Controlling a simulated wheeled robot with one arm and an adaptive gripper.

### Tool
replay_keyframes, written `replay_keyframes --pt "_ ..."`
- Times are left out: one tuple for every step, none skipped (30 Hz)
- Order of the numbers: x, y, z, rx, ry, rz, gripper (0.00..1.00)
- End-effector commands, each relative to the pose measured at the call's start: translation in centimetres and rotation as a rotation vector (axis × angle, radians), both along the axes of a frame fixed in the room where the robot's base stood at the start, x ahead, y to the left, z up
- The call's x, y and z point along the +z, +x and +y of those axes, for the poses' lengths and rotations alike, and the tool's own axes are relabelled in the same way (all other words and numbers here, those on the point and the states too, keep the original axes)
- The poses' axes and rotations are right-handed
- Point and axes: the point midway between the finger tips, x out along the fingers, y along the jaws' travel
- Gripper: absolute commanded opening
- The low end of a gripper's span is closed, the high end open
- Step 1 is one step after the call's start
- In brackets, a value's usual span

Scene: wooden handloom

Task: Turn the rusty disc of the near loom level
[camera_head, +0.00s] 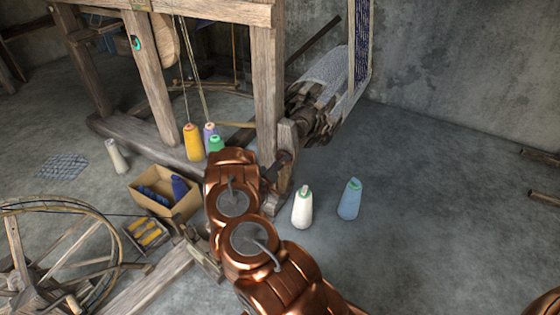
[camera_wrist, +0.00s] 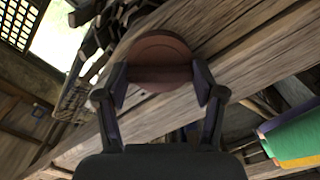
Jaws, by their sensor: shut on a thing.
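The rusty disc (camera_wrist: 160,50) is in the middle of the wrist view, a round red-brown plate with a raised bar across it. It sits against a wooden beam of the loom (camera_wrist: 258,38). My gripper (camera_wrist: 161,76) is shut on the bar, one finger at each end. The bar lies across the picture, at an angle to the beam's slanting grain. In the head view the loom's post (camera_head: 268,80) stands at the middle, and my gripper (camera_head: 274,172) reaches its low part. My copper arm covers much there, and the disc is hard to make out.
A cardboard box (camera_head: 184,208) with dark blue spools and a spinning wheel (camera_head: 60,255) are at the left.

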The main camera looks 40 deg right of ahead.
Motion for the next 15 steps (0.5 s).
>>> replay_keyframes --pt "0.04 0.02 0.09 0.001 0.013 -0.041 0.34" --pt "0.04 0.03 0.09 0.001 0.022 -0.069 0.34" --pt "0.03 0.04 0.09 0.0 0.032 -0.105 0.34" --pt "0.02 0.03 0.06 0.0 0.04 -0.133 0.34" --pt "0.02 0.01 0.04 0.0 0.048 -0.161 0.34" --pt "0.01 0.01 0.02 -0.001 0.059 -0.197 0.34" --pt "0.0 0.01 0.01 -0.001 0.067 -0.225 0.34" --pt "-0.01 0.03 0.02 -0.001 0.075 -0.253 0.34" --pt "-0.02 0.06 0.05 0.001 0.086 -0.288 0.34" --pt "-0.02 0.08 0.07 0.001 0.095 -0.316 0.34" --pt "-0.03 0.09 0.07 0.001 0.103 -0.344 0.34" --pt "-0.06 0.08 0.07 0.001 0.114 -0.38 0.34" --pt "-0.07 0.07 0.05 0.001 0.122 -0.407 0.34" --pt "-0.09 0.05 0.04 -0.001 0.13 -0.434 0.34" --pt "-0.1 0.03 0.02 -0.001 0.141 -0.469 0.34"
